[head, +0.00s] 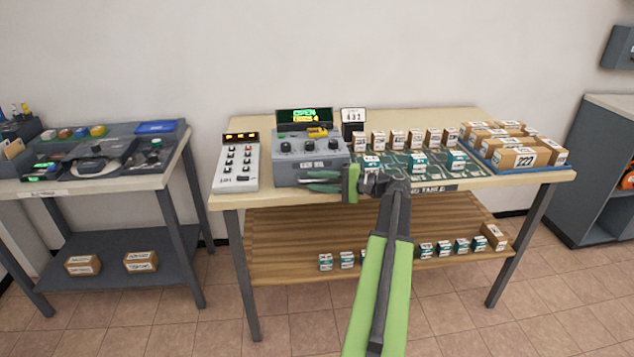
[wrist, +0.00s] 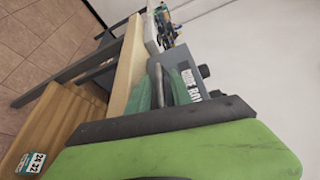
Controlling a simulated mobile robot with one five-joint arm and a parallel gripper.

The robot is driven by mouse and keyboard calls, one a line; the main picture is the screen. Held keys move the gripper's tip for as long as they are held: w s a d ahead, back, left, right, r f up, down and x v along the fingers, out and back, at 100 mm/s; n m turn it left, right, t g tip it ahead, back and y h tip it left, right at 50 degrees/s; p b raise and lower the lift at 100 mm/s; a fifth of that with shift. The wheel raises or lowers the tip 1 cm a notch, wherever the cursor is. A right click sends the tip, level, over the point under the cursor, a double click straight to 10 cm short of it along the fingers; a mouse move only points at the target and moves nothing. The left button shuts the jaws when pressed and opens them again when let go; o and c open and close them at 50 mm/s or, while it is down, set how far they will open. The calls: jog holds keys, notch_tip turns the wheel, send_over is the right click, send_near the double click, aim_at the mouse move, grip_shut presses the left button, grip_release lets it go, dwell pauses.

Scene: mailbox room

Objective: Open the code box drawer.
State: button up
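The code box (head: 311,162) is a grey box with dark knobs on the table's left half. Its labelled front also shows in the wrist view (wrist: 188,78). Above it, a dark display (head: 304,116) shows green text that seems to read OPEN. My gripper (head: 322,181) is at the lower front of the box, its two green fingers apart. In the wrist view, a grey handle (wrist: 157,82) stands between the ribbed green fingers (wrist: 162,92); firm contact cannot be seen. The drawer front is largely hidden by the gripper, and no clear gap shows.
A white button panel (head: 237,164) stands left of the box. Small cartons (head: 414,140) and a blue tray of parcels (head: 487,159) are to the right. A wooden lower shelf (head: 300,235) holds several small boxes. A grey workbench (head: 110,180) stands left; floor in front is free.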

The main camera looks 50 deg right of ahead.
grip_shut()
dwell(1.2)
